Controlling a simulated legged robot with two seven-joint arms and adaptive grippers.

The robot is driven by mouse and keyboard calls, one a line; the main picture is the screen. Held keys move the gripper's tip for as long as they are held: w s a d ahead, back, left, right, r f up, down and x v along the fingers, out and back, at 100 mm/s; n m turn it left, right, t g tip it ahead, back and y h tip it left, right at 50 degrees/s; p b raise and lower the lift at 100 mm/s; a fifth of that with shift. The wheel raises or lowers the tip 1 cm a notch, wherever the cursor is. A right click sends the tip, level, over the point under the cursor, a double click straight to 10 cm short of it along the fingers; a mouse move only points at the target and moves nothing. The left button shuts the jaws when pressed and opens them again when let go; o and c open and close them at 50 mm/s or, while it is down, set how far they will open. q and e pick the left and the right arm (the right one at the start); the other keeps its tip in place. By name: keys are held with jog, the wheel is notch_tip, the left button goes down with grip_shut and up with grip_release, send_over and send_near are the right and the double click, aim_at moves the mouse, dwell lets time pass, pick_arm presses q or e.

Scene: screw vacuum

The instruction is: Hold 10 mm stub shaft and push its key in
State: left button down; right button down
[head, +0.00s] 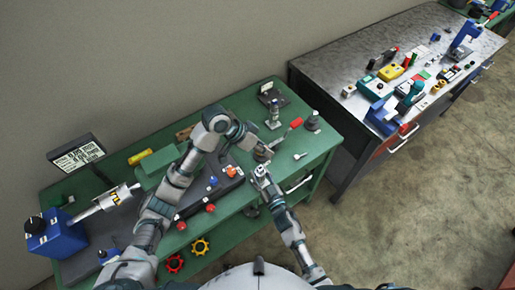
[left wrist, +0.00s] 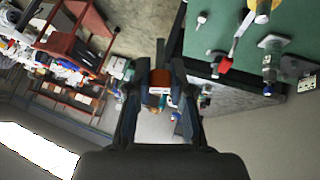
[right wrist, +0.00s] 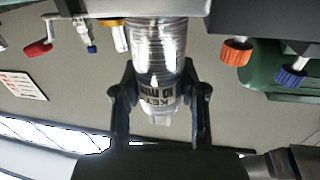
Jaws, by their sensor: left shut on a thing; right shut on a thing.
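My right gripper (right wrist: 160,105) is shut on the stub shaft (right wrist: 158,55), a shiny silvery cylinder with a "KEY 10 MM" label. In the head view my right gripper (head: 260,174) is over the front of the green bench. My left gripper (left wrist: 160,92) is shut on a small orange-and-white block (left wrist: 160,80), seen between its fingertips. In the head view my left gripper (head: 246,140) is just above and left of the right one. I cannot make out the key or its seat.
The green bench (head: 320,140) carries a red-handled tool (head: 292,127), a small upright stand (head: 273,116) and red knobs (head: 182,225). A blue-ended machine (head: 55,237) is at the left. A grey bench (head: 340,70) with several tools stands behind right.

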aim_at(262, 169)
pick_arm(q)
jog(key=m+g, duration=0.1)
jog(key=m, duration=0.1)
jog(key=f+m+g+y, duration=0.1)
jog(key=m, duration=0.1)
jog(key=d+m, duration=0.1)
jog(key=shift+w+f+m+g, duration=0.15)
jog(key=shift+f+m+g, duration=0.1)
jog(key=shift+m+g, duration=0.15)
jog(key=m, duration=0.1)
jog(key=m+y, duration=0.1)
jog(key=shift+a+f+m+g+y, duration=0.2)
jog(key=shift+m+g+y, duration=0.1)
jog(key=shift+m+g, duration=0.1)
jog(key=m, duration=0.1)
jog(key=m+y, duration=0.1)
jog(key=m, duration=0.2)
jog(key=shift+w+a+f+g, duration=0.1)
jog(key=shift+w+a+g, duration=0.2)
jog(key=shift+g, duration=0.1)
jog(key=m, duration=0.1)
jog(key=a+m+y, duration=0.1)
jog(key=m, duration=0.2)
jog(key=shift+w+a+r+m, duration=0.25)
jog(key=shift+w+m, duration=0.05)
jog(key=shift+m, duration=0.1)
pick_arm(e)
jog(key=shift+f, duration=0.1)
pick_arm(q)
jog(key=shift+f, duration=0.1)
